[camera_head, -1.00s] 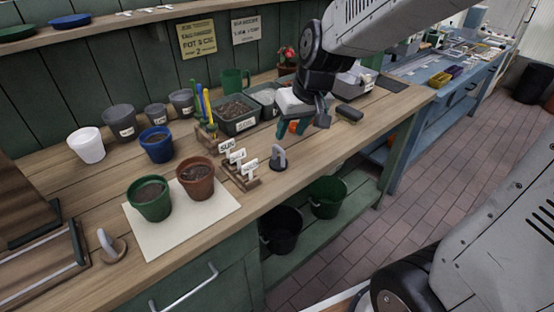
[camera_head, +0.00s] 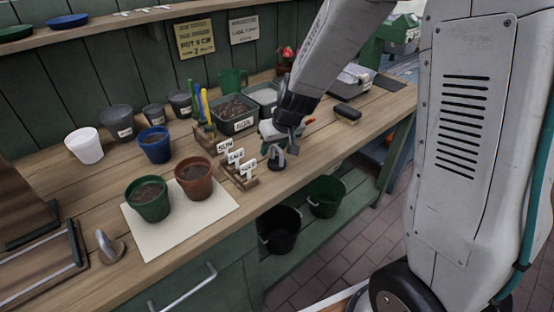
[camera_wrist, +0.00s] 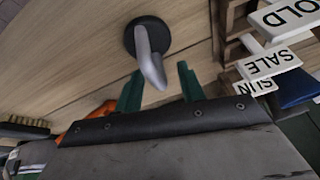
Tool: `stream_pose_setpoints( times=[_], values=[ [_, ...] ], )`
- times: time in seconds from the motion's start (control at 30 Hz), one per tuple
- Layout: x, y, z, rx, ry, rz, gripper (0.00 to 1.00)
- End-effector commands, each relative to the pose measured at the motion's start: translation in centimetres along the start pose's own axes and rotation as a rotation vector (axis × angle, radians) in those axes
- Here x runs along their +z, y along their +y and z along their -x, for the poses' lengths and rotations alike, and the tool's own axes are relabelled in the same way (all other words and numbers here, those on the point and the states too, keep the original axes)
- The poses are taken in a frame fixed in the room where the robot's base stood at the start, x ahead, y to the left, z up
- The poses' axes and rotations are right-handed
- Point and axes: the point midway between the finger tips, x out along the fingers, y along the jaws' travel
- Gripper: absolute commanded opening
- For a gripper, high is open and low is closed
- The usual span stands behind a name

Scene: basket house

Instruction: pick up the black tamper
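The black tamper (camera_head: 278,161) stands on the bench near its front edge, right of the small sign holder. In the wrist view the tamper (camera_wrist: 148,45) shows a round black base and a grey handle pointing toward my gripper. My gripper (camera_head: 279,150) is just above it in the head view and partly hides it. In the wrist view my gripper's (camera_wrist: 159,73) two green fingers are apart, with the end of the grey handle in the gap between them. I cannot tell whether either finger touches the handle.
Small signs (camera_head: 238,162) in a wooden holder stand close left of the tamper. A terracotta pot (camera_head: 196,180) and a green pot (camera_head: 149,200) stand on a pale sheet farther left. A dark brush (camera_head: 347,113) lies to the right. The bench's front edge is near.

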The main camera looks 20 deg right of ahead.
Motion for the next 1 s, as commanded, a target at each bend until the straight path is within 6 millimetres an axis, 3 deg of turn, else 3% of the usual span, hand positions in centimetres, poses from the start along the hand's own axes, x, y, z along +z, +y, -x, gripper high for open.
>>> stream_pose_setpoints(
  times=[0.2, 0.33, 0.37, 0.77, 1.0],
  values=[
    [0.0, 0.0, -0.1, 0.000, 0.000, 0.000, 0.39],
    [0.0, 0.0, -0.1, 0.000, 0.000, 0.000, 0.03],
    [0.0, 0.0, -0.1, 0.000, 0.000, 0.000, 0.00],
    [-0.1, 0.1, 0.2, 0.000, 0.000, 0.000, 0.00],
    [-0.6, 0.4, 1.6, 0.003, 0.002, -0.005, 0.00]
  ],
)
